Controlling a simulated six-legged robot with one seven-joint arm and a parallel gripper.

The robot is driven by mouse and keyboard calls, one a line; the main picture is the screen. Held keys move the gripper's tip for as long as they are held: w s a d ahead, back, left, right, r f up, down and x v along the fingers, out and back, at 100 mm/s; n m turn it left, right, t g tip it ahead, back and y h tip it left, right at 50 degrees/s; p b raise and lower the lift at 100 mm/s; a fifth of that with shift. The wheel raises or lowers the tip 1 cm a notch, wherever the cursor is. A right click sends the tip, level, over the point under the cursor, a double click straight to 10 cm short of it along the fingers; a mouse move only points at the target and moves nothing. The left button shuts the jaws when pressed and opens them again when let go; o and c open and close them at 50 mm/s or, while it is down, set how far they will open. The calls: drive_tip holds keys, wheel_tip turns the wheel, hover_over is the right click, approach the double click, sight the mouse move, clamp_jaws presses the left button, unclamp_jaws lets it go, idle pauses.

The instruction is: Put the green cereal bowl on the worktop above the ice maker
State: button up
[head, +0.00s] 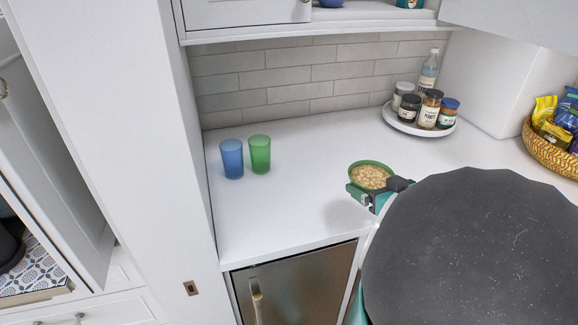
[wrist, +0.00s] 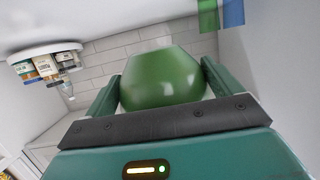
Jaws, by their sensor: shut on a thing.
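The green cereal bowl (head: 371,163) holds pale round cereal and shows over the worktop in the head view. In the wrist view the bowl (wrist: 162,80) sits between the two fingers of my gripper (wrist: 160,88), which is shut on it. In the head view my gripper (head: 366,190) is at the bowl's near side, partly hidden by my own arm. I cannot tell whether the bowl touches the worktop. The white worktop (head: 290,205) runs along the wall. A steel-fronted appliance (head: 300,285), apparently the ice maker, stands below its left part.
A blue glass (head: 232,158) and a green glass (head: 260,154) stand at the worktop's left. A white round tray (head: 392,118) with jars and a bottle is at the back. A basket (head: 548,153) of snacks is at right. The worktop's front left is clear.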

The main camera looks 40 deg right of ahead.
sight(361, 181)
drive_tip(key=x, duration=0.3)
drive_tip(key=f+x, duration=0.1)
drive_tip(key=x, duration=0.2)
drive_tip(key=shift+w, duration=0.1)
drive_tip(key=w+f, duration=0.5)
drive_tip(key=shift+d+f, duration=0.25)
drive_tip(key=shift+d, duration=0.15)
drive_tip(key=shift+w+f, duration=0.2)
drive_tip(key=shift+f, duration=0.75)
drive_tip(key=shift+w+f, duration=0.15)
drive_tip(key=shift+f, duration=0.8)
drive_tip(key=shift+f, duration=0.15)
drive_tip(key=o, duration=0.9)
drive_tip(key=shift+f, duration=0.1)
drive_tip(key=shift+c, duration=0.2)
drive_tip(key=shift+o, duration=0.4)
